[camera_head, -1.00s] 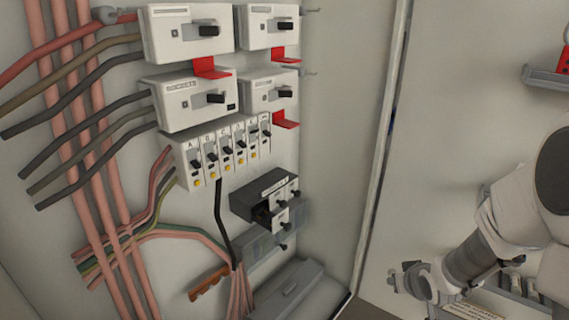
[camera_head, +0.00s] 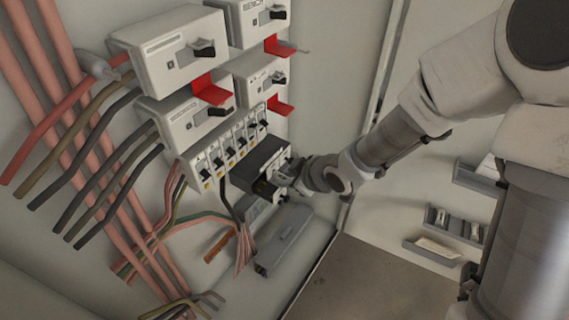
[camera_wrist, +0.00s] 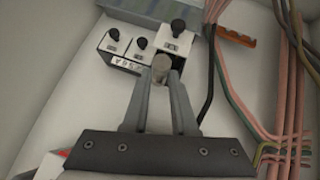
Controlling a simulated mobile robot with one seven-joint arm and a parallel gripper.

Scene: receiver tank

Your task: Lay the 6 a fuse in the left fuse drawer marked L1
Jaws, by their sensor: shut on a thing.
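A dark fuse block (camera_head: 258,160) sits low on the panel with small white-fronted drawers. In the wrist view, one drawer (camera_wrist: 178,44) at the right stands out further than the two beside it (camera_wrist: 130,46); it is at the left end of the block in the head view. Its marking is too small to read surely. My gripper (camera_wrist: 160,76) is shut on the fuse (camera_wrist: 160,62), a small grey-tan cylinder seen end-on between the fingertips. The fuse appears close to the pulled-out drawer; I cannot tell whether they touch. In the head view my gripper (camera_head: 290,181) partly hides the drawers.
Breakers with red tabs (camera_head: 211,89) and a row of switches (camera_head: 228,150) stand above the block. A grey trunking box (camera_head: 285,240) lies below. Cables and pink pipes fill the left. Shelves with small parts (camera_head: 455,225) are at the right.

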